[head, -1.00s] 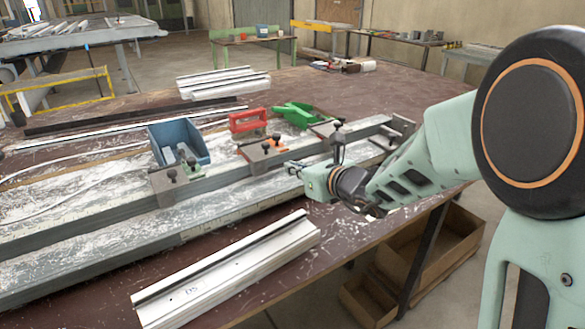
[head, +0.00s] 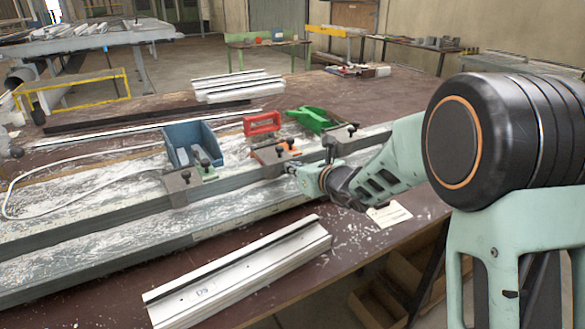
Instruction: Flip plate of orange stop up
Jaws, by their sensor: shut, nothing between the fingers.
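The orange stop (head: 286,147) sits on the long grey rail in the middle of the head view, with a grey-brown plate (head: 268,155) and dark knobs on it. Whether that plate lies flat or hangs over the rail's front is hard to tell at this size. My gripper (head: 290,169) is shut and empty, its tip just right of and in front of the orange stop's lower edge. I cannot tell whether it touches the plate. The gripper's pale green body partly hides the rail behind it.
A blue bin (head: 181,134), red holder (head: 262,123) and green bin (head: 308,118) stand behind. White profiles (head: 240,272) lie in front.

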